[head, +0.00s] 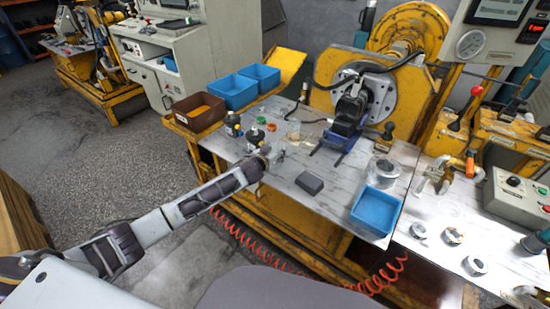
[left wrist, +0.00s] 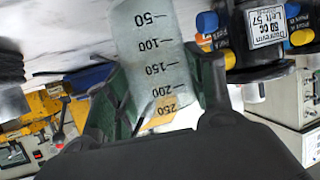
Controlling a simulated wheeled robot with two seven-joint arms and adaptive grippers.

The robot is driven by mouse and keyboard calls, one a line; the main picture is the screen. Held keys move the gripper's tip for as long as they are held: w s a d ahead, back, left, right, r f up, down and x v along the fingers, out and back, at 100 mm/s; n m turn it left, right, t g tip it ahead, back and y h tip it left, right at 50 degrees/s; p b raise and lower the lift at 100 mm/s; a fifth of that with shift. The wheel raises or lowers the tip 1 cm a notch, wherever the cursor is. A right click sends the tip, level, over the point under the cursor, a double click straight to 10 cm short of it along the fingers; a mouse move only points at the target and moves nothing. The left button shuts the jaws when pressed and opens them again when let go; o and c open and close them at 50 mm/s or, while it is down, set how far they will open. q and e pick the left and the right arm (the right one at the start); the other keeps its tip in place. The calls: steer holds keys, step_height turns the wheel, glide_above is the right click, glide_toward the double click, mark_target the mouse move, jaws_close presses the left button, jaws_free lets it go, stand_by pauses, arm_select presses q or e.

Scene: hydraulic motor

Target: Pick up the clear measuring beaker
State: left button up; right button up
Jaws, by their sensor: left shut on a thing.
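The clear measuring beaker (left wrist: 155,62) fills the upper middle of the left wrist view, with dark marks from 50 to 250 on its wall. My left gripper (left wrist: 165,85) is shut on it, one green-grey finger on each side. In the head view my left gripper (head: 275,153) is small, over the left part of the white worktable (head: 285,183). A small clear vessel (head: 293,129) shows just beyond it there; I cannot tell whether it is the held beaker. My right gripper is not in view.
A blue and black device (head: 346,115) stands behind to the right. The table's front middle has free room.

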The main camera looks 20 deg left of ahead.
arm_select(q)
steer(key=shift+r, duration=0.15)
steer(key=shift+c, duration=0.2)
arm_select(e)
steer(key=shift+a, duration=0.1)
arm_select(q)
steer(key=shift+r, duration=0.5)
step_height(320, 180, up, 9)
steer(key=p, duration=0.1)
steer(key=shift+f+p, duration=0.15)
steer(key=shift+p, duration=0.2)
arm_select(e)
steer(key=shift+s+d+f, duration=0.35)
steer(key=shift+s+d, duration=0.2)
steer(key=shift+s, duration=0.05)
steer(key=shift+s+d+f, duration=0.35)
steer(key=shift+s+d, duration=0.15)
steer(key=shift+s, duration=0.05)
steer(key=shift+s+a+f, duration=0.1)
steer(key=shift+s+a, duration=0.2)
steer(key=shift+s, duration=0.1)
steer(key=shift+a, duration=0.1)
